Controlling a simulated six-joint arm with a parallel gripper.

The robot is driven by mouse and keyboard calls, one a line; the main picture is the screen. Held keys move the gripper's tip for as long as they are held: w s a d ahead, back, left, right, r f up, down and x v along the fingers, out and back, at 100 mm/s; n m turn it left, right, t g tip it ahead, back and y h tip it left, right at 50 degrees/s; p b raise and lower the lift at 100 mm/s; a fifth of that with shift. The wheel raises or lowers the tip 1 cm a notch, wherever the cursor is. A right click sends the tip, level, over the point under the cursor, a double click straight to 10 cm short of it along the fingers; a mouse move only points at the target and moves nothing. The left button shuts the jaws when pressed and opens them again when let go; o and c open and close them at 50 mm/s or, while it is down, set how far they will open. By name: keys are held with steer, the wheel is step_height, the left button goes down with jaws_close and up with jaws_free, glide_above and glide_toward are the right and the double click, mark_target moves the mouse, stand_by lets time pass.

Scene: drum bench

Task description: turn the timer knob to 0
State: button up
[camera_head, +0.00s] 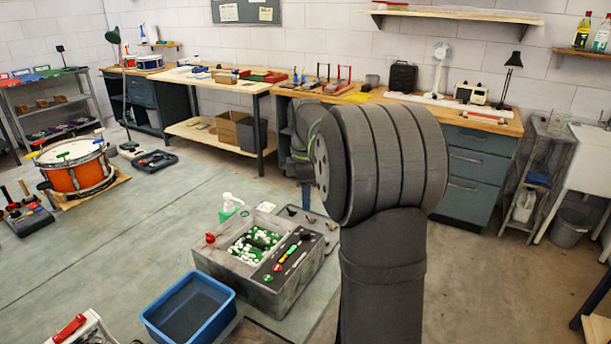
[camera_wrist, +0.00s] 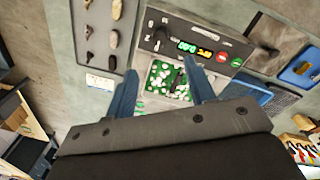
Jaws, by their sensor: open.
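The timer unit is a grey machine (camera_head: 240,272) on the floor area in front of me, with a dark control panel (camera_head: 287,262) on its top. In the wrist view the panel (camera_wrist: 215,38) carries a green display (camera_wrist: 187,46), an orange display (camera_wrist: 205,52), a red button (camera_wrist: 221,58) and a green button (camera_wrist: 236,62). A dark knob (camera_wrist: 159,37) seems to sit at the panel's left end; its pointer is too small to read. My gripper (camera_wrist: 160,66) is open, its two blue fingers apart above the machine, with nothing visible between them. In the head view my arm hides it.
A green-and-white filled basin (camera_wrist: 167,80) lies beside the panel. A red knob (camera_head: 210,238) stands on the machine's left corner. A blue bin (camera_head: 190,308) stands in front.

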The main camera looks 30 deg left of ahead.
step_height(320, 180, up, 6)
glide_above(305, 231)
steer(key=shift+s+d+f, duration=0.2)
steer(key=shift+s+d, duration=0.15)
steer(key=shift+s, duration=0.1)
steer(key=shift+f, duration=0.15)
steer(key=f, duration=1.7)
steer(key=shift+w+a+f, duration=0.15)
steer(key=shift+w+a, duration=0.1)
steer(key=shift+w, duration=0.15)
